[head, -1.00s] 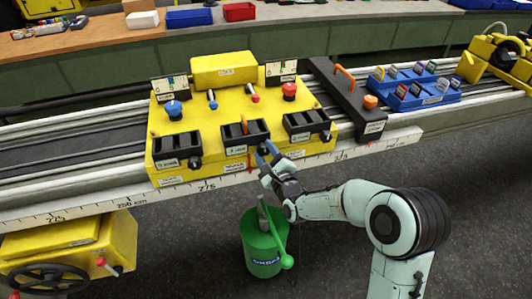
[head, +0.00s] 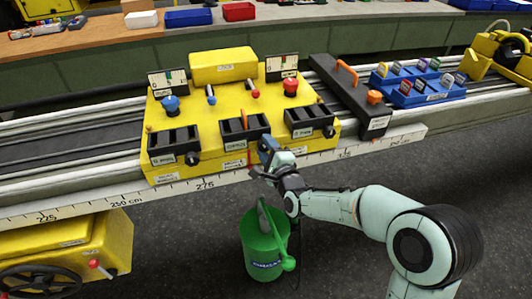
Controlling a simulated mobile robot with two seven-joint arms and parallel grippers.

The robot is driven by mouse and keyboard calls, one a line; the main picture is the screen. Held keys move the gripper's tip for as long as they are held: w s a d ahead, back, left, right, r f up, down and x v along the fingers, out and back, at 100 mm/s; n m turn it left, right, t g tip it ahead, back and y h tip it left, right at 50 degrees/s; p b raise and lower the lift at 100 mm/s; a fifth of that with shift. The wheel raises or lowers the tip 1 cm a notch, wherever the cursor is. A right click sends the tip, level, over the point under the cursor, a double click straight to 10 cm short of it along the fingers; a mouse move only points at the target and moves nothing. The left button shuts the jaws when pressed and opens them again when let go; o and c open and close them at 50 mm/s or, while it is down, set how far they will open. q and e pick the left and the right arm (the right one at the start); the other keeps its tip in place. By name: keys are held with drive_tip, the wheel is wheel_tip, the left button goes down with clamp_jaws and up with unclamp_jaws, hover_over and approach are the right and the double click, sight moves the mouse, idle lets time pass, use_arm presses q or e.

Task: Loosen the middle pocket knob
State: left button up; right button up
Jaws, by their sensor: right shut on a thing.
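The yellow fixture (head: 205,113) carries three black pockets on its front. The middle pocket (head: 246,133) sits between the left pocket (head: 174,142) and the right pocket (head: 308,118). My right gripper (head: 267,148) is at the right front corner of the middle pocket, shut on its knob. The fingers hide nearly all of that knob, so its turn cannot be seen. The left pocket knob (head: 192,158) and the right pocket knob (head: 329,131) are black and uncovered. My left gripper is not in view.
The fixture rides on a long rail with a ruler strip (head: 110,196) along its front edge. A green can (head: 262,258) stands below my right wrist. A black block with an orange handle (head: 350,95) and a blue tray (head: 405,98) are to the right.

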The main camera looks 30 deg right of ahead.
drive_tip(key=shift+f+n+b, duration=0.2)
drive_tip(key=shift+n+b, duration=0.2)
drive_tip(key=shift+n, duration=0.5)
drive_tip(key=shift+a+n+g+b, duration=0.1)
drive_tip(key=shift+n+g+b, duration=0.25)
drive_tip(key=shift+n, duration=0.85)
drive_tip(key=n, duration=0.2)
drive_tip(key=shift+r+n+h, duration=0.1)
drive_tip(key=shift+n+h, duration=0.2)
drive_tip(key=n+p, duration=0.1)
drive_tip(key=n, duration=0.3)
drive_tip(key=shift+g+h, duration=0.25)
drive_tip(key=shift+h, duration=0.15)
drive_tip(key=n+h+p, duration=0.1)
drive_tip(key=n+p, duration=0.1)
drive_tip(key=n, duration=0.2)
drive_tip(key=shift+n, duration=0.4)
drive_tip(key=n+h+p, duration=0.1)
drive_tip(key=n, duration=0.4)
drive_tip(key=shift+n+p, duration=0.4)
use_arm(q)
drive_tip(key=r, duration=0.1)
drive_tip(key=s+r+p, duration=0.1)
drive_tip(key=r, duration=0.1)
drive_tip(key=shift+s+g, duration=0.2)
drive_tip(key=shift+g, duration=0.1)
use_arm(e)
drive_tip(key=n, duration=0.5)
drive_tip(key=shift+h, duration=0.4)
drive_tip(key=shift+n, duration=0.3)
